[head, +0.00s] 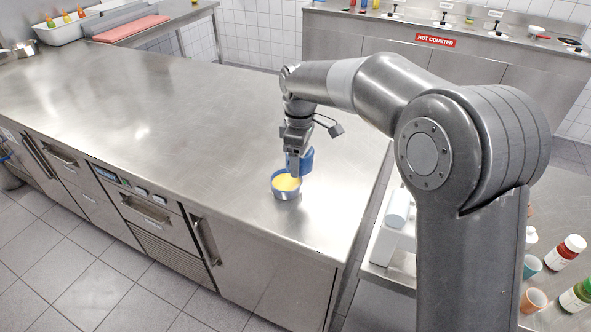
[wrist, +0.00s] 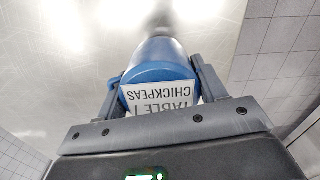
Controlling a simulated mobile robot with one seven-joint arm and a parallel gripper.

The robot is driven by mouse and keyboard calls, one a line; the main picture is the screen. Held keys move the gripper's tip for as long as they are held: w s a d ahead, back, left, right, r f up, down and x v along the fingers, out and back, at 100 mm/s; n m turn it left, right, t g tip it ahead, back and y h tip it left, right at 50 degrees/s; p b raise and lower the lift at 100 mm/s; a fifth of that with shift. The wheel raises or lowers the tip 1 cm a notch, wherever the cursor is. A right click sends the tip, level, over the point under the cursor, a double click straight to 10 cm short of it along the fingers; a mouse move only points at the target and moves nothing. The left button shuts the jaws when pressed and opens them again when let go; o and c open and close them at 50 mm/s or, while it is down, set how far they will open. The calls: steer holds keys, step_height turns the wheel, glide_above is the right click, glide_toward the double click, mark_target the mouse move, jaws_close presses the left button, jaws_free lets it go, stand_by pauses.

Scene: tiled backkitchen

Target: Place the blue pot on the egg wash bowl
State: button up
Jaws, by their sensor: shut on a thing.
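The blue pot (head: 307,157) is held in my gripper (head: 296,165) above the steel counter. In the wrist view the blue pot (wrist: 158,58) sits between the two fingers of my gripper (wrist: 158,88), with a white label reading "TABLE 1 CHICKPEAS" upside down. The egg wash bowl (head: 286,196) stands on the counter near its front edge, with a blue rim, a metallic side and yellow contents. In the head view the gripper and pot overlap the bowl's back edge. I cannot tell whether they touch it. The bowl is not clearly visible in the wrist view.
The steel counter (head: 150,95) is otherwise clear around the bowl and to the left. A red board (head: 130,28) and a white tray (head: 62,30) are at the far left.

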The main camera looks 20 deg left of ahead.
steer(key=shift+a+f, duration=0.35)
steer(key=shift+a, duration=0.1)
steer(key=shift+f, duration=1.9)
steer(key=shift+f, duration=0.45)
steer(key=o, duration=1.2)
step_height(320, 180, up, 13)
steer(key=shift+f, duration=0.15)
